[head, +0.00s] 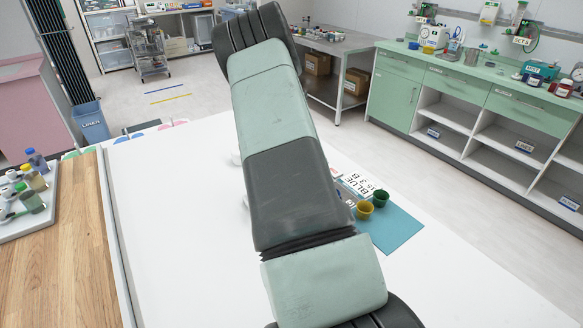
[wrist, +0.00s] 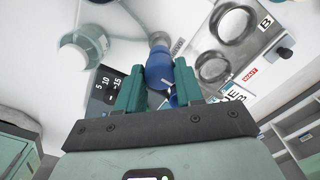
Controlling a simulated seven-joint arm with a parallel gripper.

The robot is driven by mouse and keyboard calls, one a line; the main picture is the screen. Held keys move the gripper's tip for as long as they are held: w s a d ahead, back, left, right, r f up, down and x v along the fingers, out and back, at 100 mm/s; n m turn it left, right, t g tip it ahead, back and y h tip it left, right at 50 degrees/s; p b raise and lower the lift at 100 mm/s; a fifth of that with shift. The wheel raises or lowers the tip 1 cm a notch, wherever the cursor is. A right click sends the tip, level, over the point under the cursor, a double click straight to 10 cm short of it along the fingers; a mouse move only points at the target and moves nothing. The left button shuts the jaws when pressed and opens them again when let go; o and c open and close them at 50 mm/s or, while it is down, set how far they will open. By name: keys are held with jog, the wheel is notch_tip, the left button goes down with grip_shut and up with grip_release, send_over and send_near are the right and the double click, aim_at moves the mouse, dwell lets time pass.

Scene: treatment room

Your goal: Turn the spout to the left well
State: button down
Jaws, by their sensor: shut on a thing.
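In the wrist view, my gripper (wrist: 158,85) is shut on a blue rounded part (wrist: 159,68) with a grey end, which looks like the spout or its handle. A steel block with two round wells (wrist: 250,62) lies to its upper right, with a "B" label by one well. The grey end lies outside the wells in the picture, to their left. I cannot tell which well the spout faces. In the head view, my arm hides the gripper, the spout and the wells.
A dark numbered card (wrist: 103,91) lies by the left finger. A yellow cup (head: 364,210) and a green cup (head: 380,197) stand by a teal mat (head: 398,232). The white table (head: 180,220) is clear at left.

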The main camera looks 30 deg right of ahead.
jog(key=m, duration=0.6)
jog(key=shift+m, duration=0.3)
dwell(0.5)
jog(key=c, duration=0.7)
grip_release()
notch_tip(320, 180, up, 11)
jog(key=shift+f, duration=0.1)
